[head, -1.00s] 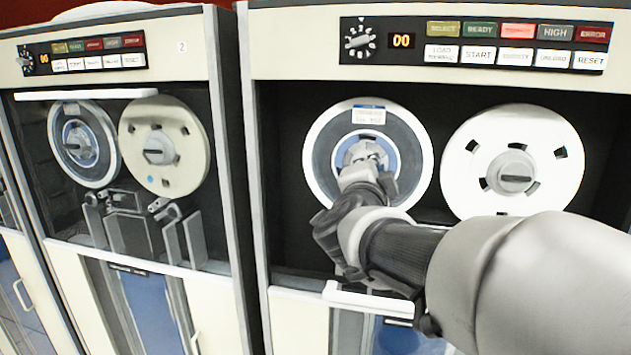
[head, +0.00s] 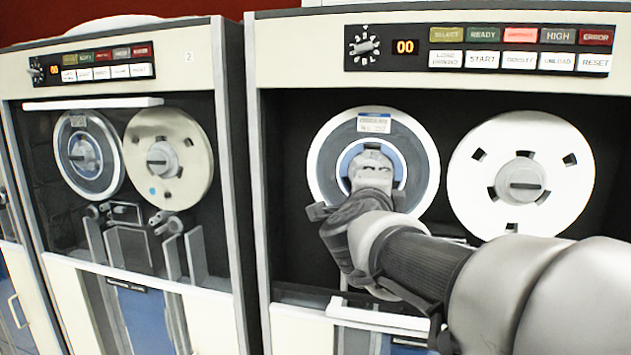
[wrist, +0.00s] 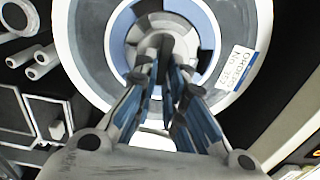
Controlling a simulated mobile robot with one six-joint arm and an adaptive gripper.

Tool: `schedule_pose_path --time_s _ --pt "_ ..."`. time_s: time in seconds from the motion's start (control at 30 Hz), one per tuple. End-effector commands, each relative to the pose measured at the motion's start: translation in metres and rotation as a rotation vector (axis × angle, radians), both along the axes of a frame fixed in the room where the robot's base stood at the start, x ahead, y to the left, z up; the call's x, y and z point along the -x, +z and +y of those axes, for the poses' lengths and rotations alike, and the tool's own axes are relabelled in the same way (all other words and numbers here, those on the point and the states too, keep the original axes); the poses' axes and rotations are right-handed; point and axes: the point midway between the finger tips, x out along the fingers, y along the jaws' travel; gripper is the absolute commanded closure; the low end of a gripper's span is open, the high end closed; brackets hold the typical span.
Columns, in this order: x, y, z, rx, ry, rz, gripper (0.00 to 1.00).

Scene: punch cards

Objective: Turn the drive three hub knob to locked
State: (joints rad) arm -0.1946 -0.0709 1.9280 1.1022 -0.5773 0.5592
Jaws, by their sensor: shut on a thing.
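The right-hand tape drive in the head view has a dark reel with a white rim (head: 325,185) and a blue centre on its left. My gripper (head: 372,165) reaches the middle of this reel and covers most of its hub knob. In the wrist view the hub knob (wrist: 160,22) shows pale grey in the blue centre, and my gripper's fingers (wrist: 165,65) are closed on its raised grip. The fingers hide the grip, so I cannot tell its exact angle. The reel also shows a white and blue label (wrist: 238,68).
A white reel (head: 480,195) with a grey hub is close on the right. The drive's control panel (head: 480,48) is above. A white handle bar (head: 375,318) is below my wrist. Another drive, marked 2 (head: 188,57), stands on the left.

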Motion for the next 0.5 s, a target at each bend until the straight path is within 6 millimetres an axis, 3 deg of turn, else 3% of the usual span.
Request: schedule_pose_path --time_s 0.23,0.27,0.5 --pt "0.0 0.0005 -0.0001 -0.001 0.0 -0.001 1.0" --pt "0.0 0.0005 -0.0001 0.0 0.0 -0.001 0.87" --pt "0.0 0.0003 -0.0001 0.0 0.0 -0.001 0.71"
